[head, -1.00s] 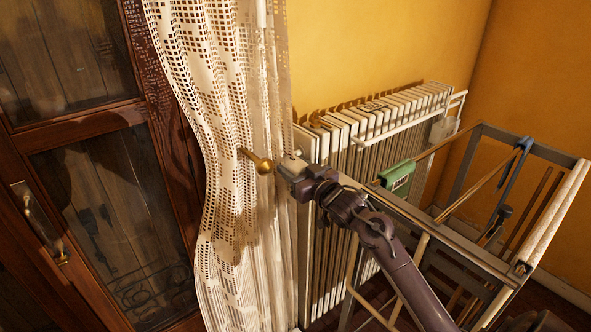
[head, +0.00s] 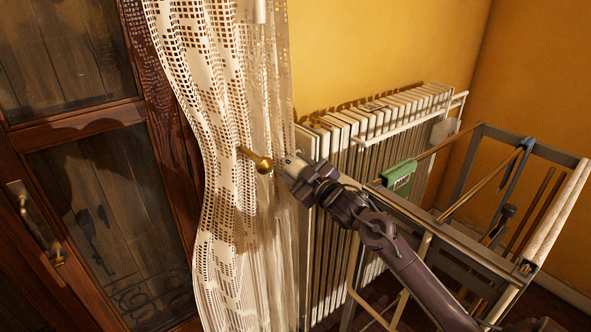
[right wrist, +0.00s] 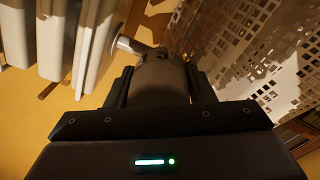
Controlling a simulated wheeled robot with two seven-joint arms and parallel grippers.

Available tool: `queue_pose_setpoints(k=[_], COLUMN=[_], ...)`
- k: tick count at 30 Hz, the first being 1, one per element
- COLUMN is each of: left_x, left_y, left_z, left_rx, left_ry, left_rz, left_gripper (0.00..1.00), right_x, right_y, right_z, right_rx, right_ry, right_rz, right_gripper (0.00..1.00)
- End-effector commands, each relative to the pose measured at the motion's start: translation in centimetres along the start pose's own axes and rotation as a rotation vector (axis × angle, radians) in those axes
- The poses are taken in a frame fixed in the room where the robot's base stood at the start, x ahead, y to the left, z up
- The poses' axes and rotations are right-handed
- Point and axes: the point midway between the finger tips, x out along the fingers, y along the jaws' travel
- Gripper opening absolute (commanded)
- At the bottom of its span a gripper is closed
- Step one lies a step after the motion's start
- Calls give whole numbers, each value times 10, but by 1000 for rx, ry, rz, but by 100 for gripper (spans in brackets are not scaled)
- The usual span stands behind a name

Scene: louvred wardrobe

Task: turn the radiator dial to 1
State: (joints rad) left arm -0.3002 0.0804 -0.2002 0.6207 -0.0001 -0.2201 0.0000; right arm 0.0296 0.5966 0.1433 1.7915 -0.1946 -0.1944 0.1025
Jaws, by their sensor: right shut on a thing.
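The radiator (head: 338,133) is white and ribbed and stands against the yellow wall. Its dial sits at the radiator's left end, beside the lace curtain. In the right wrist view the dial (right wrist: 161,82) is a dark-looking cylinder between my fingers, joined to a pale valve stem. My right gripper (head: 292,168) is shut on the dial, with one finger on each side in the wrist view (right wrist: 160,85). The fingers hide most of the dial in the head view. I cannot read any number on it. My left gripper is not in view.
The lace curtain (head: 225,200) hangs close left of my right gripper, with a brass knob (head: 264,166) beside it. A wooden and metal rack (head: 470,250) stands in front of the radiator, close to my right arm. A green-labelled object (head: 400,178) hangs on it.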

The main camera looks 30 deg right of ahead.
Motion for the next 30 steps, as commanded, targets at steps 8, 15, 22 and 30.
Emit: queue_pose_setpoints(k=[8, 15, 22, 30], left_x=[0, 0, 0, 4], left_y=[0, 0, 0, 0], left_z=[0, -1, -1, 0], left_rx=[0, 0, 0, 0], left_ry=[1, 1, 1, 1], left_rz=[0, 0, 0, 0], left_gripper=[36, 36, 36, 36], right_x=[0, 0, 0, -15], right_y=[1, 1, 0, -1], right_z=[-1, -1, 0, 2], right_rx=[-4, -4, -3, -4], right_ry=[2, 2, 1, -1], right_rz=[2, 2, 1, -1], right_gripper=[26, 65, 70, 70])
